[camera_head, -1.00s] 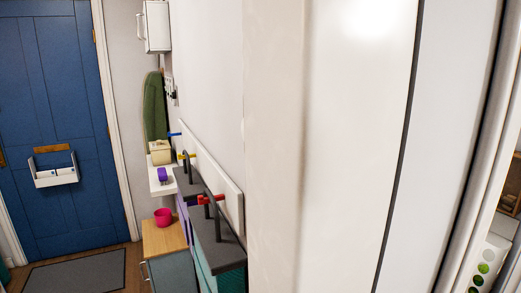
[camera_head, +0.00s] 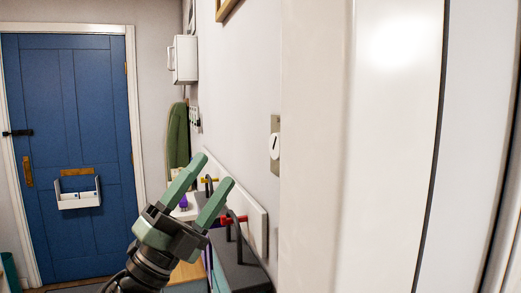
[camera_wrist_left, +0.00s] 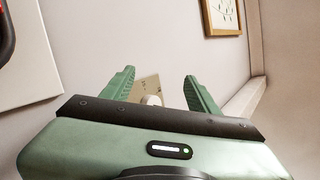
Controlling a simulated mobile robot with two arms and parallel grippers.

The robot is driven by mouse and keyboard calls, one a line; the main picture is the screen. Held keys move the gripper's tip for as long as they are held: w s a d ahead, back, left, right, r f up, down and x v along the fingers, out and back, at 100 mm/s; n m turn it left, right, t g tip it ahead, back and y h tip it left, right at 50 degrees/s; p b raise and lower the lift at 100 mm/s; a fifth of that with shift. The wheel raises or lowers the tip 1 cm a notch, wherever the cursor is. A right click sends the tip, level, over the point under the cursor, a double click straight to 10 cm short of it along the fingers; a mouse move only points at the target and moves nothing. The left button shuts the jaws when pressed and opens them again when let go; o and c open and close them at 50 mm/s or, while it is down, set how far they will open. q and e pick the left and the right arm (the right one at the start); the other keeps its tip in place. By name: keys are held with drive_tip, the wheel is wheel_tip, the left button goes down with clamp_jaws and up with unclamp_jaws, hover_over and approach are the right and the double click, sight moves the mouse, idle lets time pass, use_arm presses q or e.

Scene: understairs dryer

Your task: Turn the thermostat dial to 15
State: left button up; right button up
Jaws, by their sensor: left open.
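The thermostat dial (camera_head: 275,151) is a white round knob with a dark mark, on a beige-grey plate (camera_head: 275,168) fixed to the wall right of centre in the head view. In the left wrist view the dial (camera_wrist_left: 152,100) and its plate (camera_wrist_left: 147,87) show between my fingers, partly hidden by the gripper body. My left gripper (camera_head: 212,178) has green fingers, is open and empty, and points up towards the wall. It is left of and below the dial in the head view, apart from it. The dial's number markings are too small to read. My right gripper is not in view.
Wall hooks on a white board (camera_head: 250,205) and a dark-topped cabinet (camera_head: 243,270) stand below the dial. A pale wall corner (camera_head: 315,150) juts out close on the right. A blue door (camera_head: 70,120) with a white letter holder (camera_head: 78,198) is at the far left.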

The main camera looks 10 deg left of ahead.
sight(273, 147)
use_arm(q)
drive_tip(key=s+d+r+m+g, duration=0.1)
drive_tip(key=s+r+m+g, duration=0.15)
drive_tip(key=m+g, duration=0.6)
drive_tip(key=s+d+r+m+g, duration=0.2)
drive_tip(key=r+m+g, duration=0.25)
drive_tip(key=m, duration=0.75)
drive_tip(key=shift+y, duration=0.3)
drive_tip(key=p+x, duration=0.1)
drive_tip(key=x, duration=0.1)
drive_tip(key=p+x, duration=0.1)
drive_tip(key=x, duration=0.1)
drive_tip(key=p+x, duration=0.1)
drive_tip(key=x, duration=0.1)
drive_tip(key=shift+w+f, duration=0.15)
drive_tip(key=shift+f, duration=0.2)
drive_tip(key=shift+w+d+f, duration=0.15)
drive_tip(key=shift+w+d, duration=0.1)
drive_tip(key=shift+d, duration=0.15)
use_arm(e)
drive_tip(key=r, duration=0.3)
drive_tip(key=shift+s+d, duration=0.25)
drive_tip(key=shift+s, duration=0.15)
use_arm(q)
clamp_jaws()
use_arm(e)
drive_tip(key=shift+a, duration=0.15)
